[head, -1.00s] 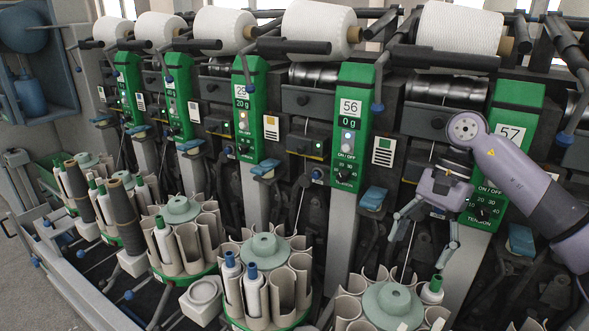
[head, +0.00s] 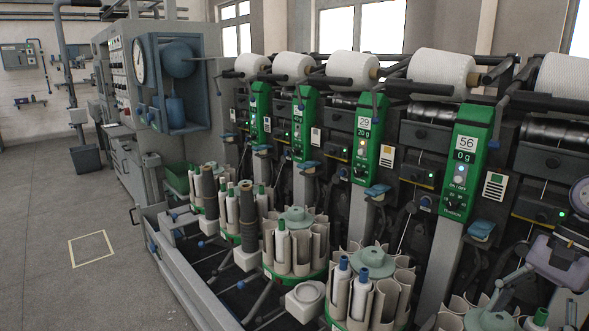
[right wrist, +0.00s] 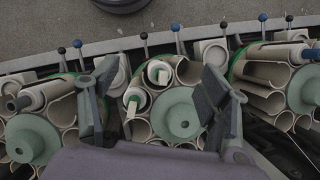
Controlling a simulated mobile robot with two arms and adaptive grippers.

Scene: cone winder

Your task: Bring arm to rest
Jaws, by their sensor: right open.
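My right gripper (head: 533,295) is at the right edge of the head view, partly cut off, with its fingers pointing down over the nearest bobbin magazine (head: 487,318). In the right wrist view my right gripper (right wrist: 160,80) is open and empty. Its two fingers are spread wide on either side of a round magazine with a pale green hub (right wrist: 178,113) and cream tubes. Two bobbins, one of them a white bobbin (right wrist: 158,72), sit in these tubes between the fingers. Whether the fingers touch the magazine cannot be told. My left gripper is not in view.
The cone winder runs along the right, with green control posts, including post 56 (head: 465,160), and white yarn cones (head: 443,68) above. More magazines (head: 295,245) stand in a row along its front rail (head: 185,275). The floor (head: 90,215) at left is open, with a marked square.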

